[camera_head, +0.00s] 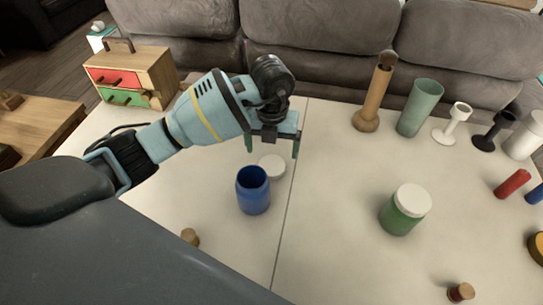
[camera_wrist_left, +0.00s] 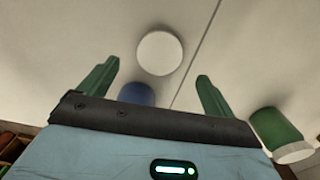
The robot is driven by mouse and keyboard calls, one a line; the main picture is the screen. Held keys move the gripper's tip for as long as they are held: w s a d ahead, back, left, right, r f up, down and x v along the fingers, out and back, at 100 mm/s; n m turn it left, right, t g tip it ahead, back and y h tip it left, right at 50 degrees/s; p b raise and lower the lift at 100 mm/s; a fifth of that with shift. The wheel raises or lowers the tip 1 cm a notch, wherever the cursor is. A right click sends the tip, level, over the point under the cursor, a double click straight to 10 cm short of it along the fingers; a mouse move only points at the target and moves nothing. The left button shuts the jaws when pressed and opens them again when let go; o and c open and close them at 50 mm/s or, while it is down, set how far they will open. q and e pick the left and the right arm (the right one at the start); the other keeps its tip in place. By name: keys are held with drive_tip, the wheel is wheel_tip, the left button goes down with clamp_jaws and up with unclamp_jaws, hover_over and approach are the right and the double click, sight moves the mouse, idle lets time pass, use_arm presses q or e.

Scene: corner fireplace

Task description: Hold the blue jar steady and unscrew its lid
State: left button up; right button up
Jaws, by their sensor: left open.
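The blue jar (camera_head: 253,192) stands upright on the white table, and its top is open with the dark inside showing. A round white lid (camera_head: 271,166) lies flat on the table just behind it and to its right; in the left wrist view the lid (camera_wrist_left: 160,52) shows as a full disc. My left gripper (camera_head: 272,149) is open and empty above the table, behind the lid, fingers pointing down. In the left wrist view the blue jar (camera_wrist_left: 136,94) is partly hidden behind the gripper body. My right gripper is not in view.
A green jar with a white lid (camera_head: 405,210) stands to the right. A wooden pepper-mill-like piece (camera_head: 368,118), a green cup (camera_head: 419,107) and white and black holders stand at the back right. A small drawer box (camera_head: 158,68) is at the back left.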

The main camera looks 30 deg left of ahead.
sight(272, 165)
use_arm(q)
wheel_tip(272, 165, up, 6)
drive_tip(key=shift+s, duration=0.1)
idle(0.5)
